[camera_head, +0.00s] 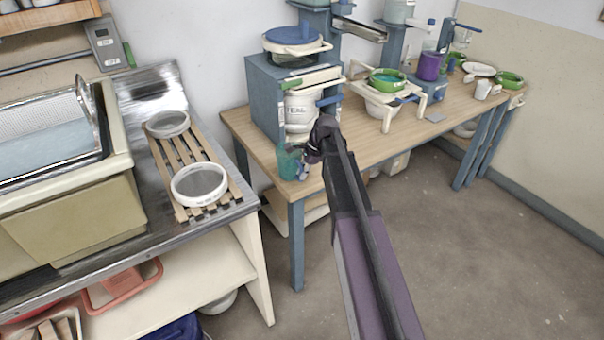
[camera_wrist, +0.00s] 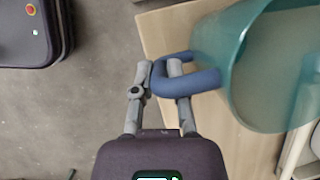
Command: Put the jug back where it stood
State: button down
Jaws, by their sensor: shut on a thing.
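The jug (camera_head: 287,163) is teal and translucent. In the head view it is at the front left corner of the wooden table, in front of the blue-grey cabinet. In the wrist view the jug (camera_wrist: 270,65) fills the upper right, with its blue handle (camera_wrist: 190,84) toward my gripper. My gripper (camera_wrist: 160,76) is shut on this handle, with a fingertip at either side of it. In the head view my gripper (camera_head: 303,170) is small and partly hidden by my arm. I cannot tell whether the jug's base touches the table.
A white stand with a green-rimmed bowl (camera_head: 387,82) is to the right on the table (camera_head: 425,130). A slatted rack (camera_head: 178,155) with sieves lies at left.

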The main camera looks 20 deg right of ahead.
jog(key=shift+f, duration=0.1)
jog(key=c, duration=0.7)
grip_release()
jog(key=shift+o, duration=0.2)
jog(key=shift+p+v, duration=1.2)
jog(key=shift+v, duration=0.15)
jog(key=p+v, duration=0.8)
jog(key=v, duration=0.1)
jog(key=shift+r+p, duration=0.25)
jog(key=shift+p, duration=0.1)
jog(key=shift+s, duration=0.1)
